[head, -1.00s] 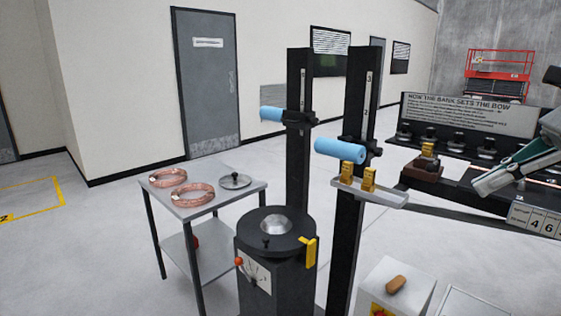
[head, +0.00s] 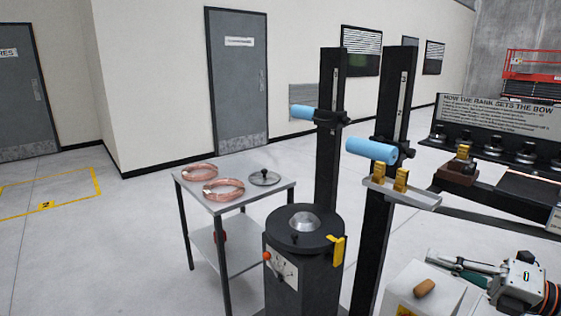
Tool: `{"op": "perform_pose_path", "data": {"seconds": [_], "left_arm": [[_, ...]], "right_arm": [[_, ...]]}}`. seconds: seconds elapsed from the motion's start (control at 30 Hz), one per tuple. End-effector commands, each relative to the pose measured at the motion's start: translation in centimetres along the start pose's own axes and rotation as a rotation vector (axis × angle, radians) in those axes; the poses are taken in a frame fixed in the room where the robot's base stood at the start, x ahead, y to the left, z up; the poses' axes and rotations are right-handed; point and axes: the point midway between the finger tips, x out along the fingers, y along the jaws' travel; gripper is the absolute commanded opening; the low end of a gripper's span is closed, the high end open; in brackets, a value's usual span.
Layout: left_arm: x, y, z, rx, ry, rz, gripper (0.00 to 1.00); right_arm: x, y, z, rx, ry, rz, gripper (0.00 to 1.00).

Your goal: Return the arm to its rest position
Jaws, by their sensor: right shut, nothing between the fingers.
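My right gripper (head: 440,262) is low at the bottom right of the head view. Its fingers point left and are shut with nothing between them. The fingers show close to a white box (head: 405,290) with a brown handle-like piece (head: 425,287) on top; I cannot tell the exact gap between them. The rest of my right arm runs out of the picture at the lower right. My left gripper is not in view.
Copper coils (head: 225,189) and a round lid (head: 264,178) lie on a grey table (head: 240,206). A black pedestal (head: 305,228) and two black posts with blue rollers (head: 372,149) stand mid-view. A black bench (head: 500,183) is at right. Open floor lies left.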

Motion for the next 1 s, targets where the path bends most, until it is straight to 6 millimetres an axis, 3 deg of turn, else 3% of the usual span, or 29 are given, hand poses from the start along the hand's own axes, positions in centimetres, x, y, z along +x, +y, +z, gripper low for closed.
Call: {"op": "perform_pose_path", "data": {"seconds": [0.03,0.17,0.27,0.37,0.5,0.7,0.8,0.9,1.0], "left_arm": [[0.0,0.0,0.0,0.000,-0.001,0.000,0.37],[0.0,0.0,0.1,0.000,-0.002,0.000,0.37],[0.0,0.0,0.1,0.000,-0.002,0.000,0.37],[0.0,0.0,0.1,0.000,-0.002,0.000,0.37],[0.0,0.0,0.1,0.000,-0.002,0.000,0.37],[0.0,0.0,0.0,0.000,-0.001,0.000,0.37],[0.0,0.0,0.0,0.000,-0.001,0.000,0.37],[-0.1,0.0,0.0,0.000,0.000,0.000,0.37],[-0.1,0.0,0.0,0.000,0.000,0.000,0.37]], "right_arm": [[0.2,-2.4,-1.3,0.130,-0.069,0.008,0.00],[0.2,-8.3,-4.4,0.445,-0.246,0.001,0.00],[-0.2,-13.0,-7.9,0.695,-0.381,-0.019,0.00],[-0.8,-17.5,-12.4,0.946,-0.514,-0.051,0.00],[-1.6,-22.7,-20.4,1.296,-0.696,-0.110,0.00],[-2.1,-26.5,-31.5,1.696,-0.901,-0.200,0.00],[-2.1,-27.0,-35.2,1.822,-0.963,-0.232,0.00],[-2.1,-27.2,-37.4,1.891,-0.998,-0.254,0.00],[-2.0,-27.3,-38.0,1.914,-1.009,-0.259,0.00]]}}
